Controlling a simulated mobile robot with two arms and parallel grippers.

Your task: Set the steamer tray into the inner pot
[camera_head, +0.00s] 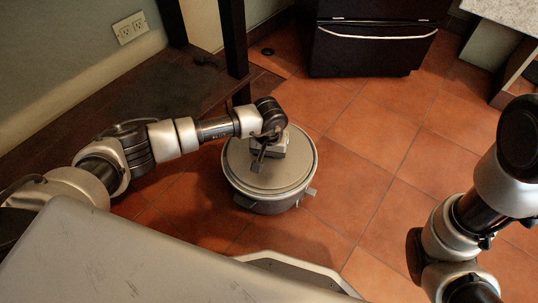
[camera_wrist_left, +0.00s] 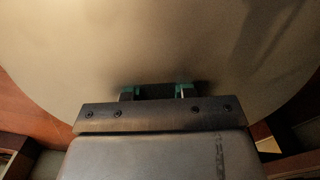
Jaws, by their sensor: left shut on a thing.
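A round, pale grey disc (camera_head: 243,168), which looks like the steamer tray, lies level over a round grey pot (camera_head: 262,206) with small side handles. My left gripper (camera_head: 262,158) reaches over it from the left and points down at its middle. In the left wrist view the broad disc (camera_wrist_left: 150,45) fills most of the picture. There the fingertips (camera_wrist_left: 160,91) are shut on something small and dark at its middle. The disc hides the pot's inside, and I cannot tell whether it rests on the pot or hangs just above. My right gripper is out of view.
A dark wooden shelf (camera_head: 150,92) runs along the wall at the left, under my left arm. A dark appliance with a bar handle (camera_head: 375,36) stands at the back. The tiled floor (camera_head: 370,170) right of the pot is clear. My right arm hangs at the right edge.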

